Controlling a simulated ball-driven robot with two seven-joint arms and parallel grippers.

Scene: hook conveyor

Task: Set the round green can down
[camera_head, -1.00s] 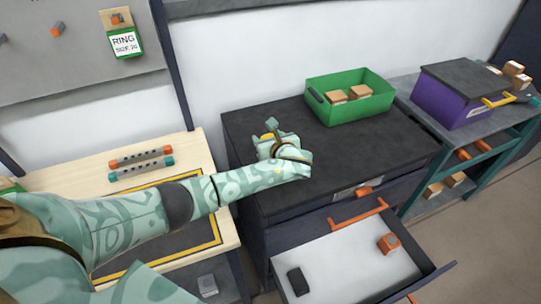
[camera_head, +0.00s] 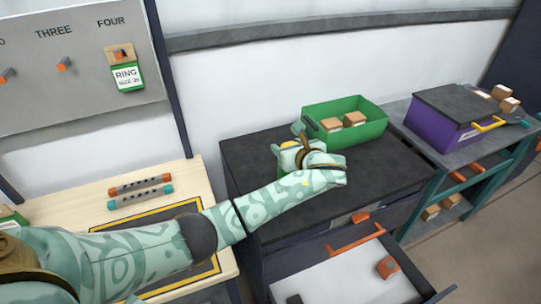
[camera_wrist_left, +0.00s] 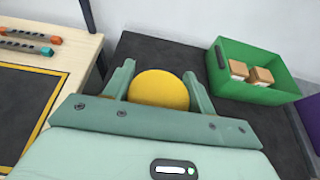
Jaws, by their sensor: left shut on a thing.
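My left gripper (camera_head: 291,148) is over the left part of the dark cabinet top (camera_head: 375,180), shut on the round can. In the left wrist view the can's round yellow top (camera_wrist_left: 158,90) sits between the two fingers of the gripper (camera_wrist_left: 161,80). I cannot tell whether the can's base touches the cabinet top. My right gripper is not in view.
The front of the cabinet top is clear. An open drawer (camera_head: 340,277) holds an orange object (camera_head: 386,267). A purple box (camera_head: 435,125) stands on the right-hand shelf.

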